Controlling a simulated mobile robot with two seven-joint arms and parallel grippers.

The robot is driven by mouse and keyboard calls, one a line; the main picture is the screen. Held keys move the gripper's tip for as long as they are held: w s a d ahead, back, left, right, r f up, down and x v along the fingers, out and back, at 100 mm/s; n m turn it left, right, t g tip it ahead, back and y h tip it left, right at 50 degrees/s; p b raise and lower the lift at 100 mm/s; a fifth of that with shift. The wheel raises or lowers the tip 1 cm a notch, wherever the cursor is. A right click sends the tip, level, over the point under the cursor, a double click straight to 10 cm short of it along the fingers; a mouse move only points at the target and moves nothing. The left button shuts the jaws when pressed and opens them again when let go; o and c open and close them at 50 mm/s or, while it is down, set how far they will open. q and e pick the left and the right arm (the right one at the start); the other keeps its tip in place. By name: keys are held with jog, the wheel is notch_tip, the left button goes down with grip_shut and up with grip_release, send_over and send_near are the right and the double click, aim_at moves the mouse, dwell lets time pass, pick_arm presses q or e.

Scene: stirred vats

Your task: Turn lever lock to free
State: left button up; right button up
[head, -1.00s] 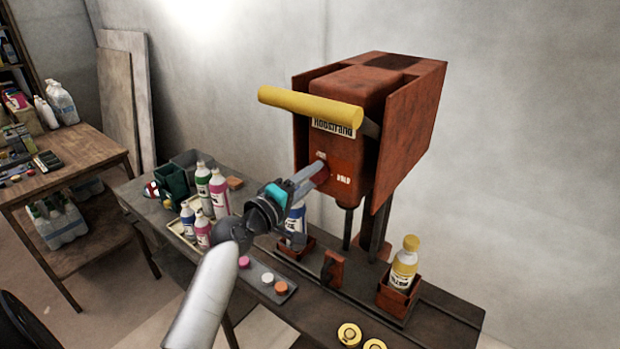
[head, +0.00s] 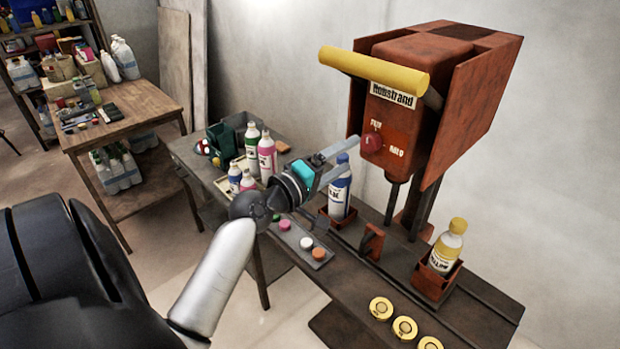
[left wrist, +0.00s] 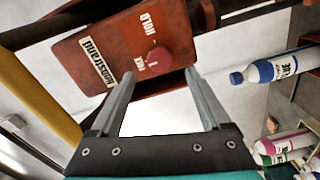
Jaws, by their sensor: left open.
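The lever lock is a round red knob (head: 372,142) on the front of the rust-red press (head: 410,60), with FREE and HOLD lettering beside it. The knob also shows in the left wrist view (left wrist: 158,58), where a small pale mark on it lies on the FREE side. The yellow lever (head: 373,68) stretches across the press above the knob. My left gripper (head: 346,155) is open and empty, apart from the knob and in front of it. In the left wrist view its fingers (left wrist: 160,76) point toward the knob. My right gripper is out of view.
A blue-labelled bottle (head: 339,186) stands close below and behind my left gripper. A yellow-capped bottle (head: 447,246) stands in a holder at right. Gold discs (head: 404,328) lie at the bench's front. Pink and green bottles (head: 267,157) stand to the left.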

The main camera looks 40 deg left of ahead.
pick_arm(q)
jog(key=s+b, duration=0.2)
jog(key=s, duration=0.7)
jog(key=shift+s+a, duration=0.25)
jog(key=shift+a, duration=0.1)
notch_tip(320, 180, down, 19)
jog(key=w+a+g+y+b, duration=0.1)
jog(key=a+g+b, duration=0.1)
jog(key=g+b, duration=0.15)
jog(key=s+d+f+m+g+b, duration=0.2)
jog(key=s+f, duration=0.1)
jog(key=f, duration=0.9)
jog(key=s+d+f+m+g+b, duration=0.2)
jog(key=s+f+g, duration=0.1)
jog(key=f, duration=0.9)
jog(key=s+d+f+m+g+b, duration=0.2)
jog(key=s+d+f+m, duration=0.15)
jog(key=s+f, duration=0.45)
jog(key=s+d+f+m+g+b, duration=0.25)
jog(key=s+d+f, duration=0.2)
jog(key=f, duration=0.65)
jog(key=s+d+f+m+g+b, duration=0.1)
jog(key=s+d+f+m+g, duration=0.1)
jog(key=s+f, duration=0.3)
jog(key=s+d+f+m+g+b, duration=0.1)
jog(key=s+f+m, duration=0.3)
jog(key=s, duration=0.6)
jog(key=shift+s+d+f+m+g, duration=0.15)
jog(key=shift+d+f+m+g, duration=0.3)
jog(key=shift+d, duration=0.2)
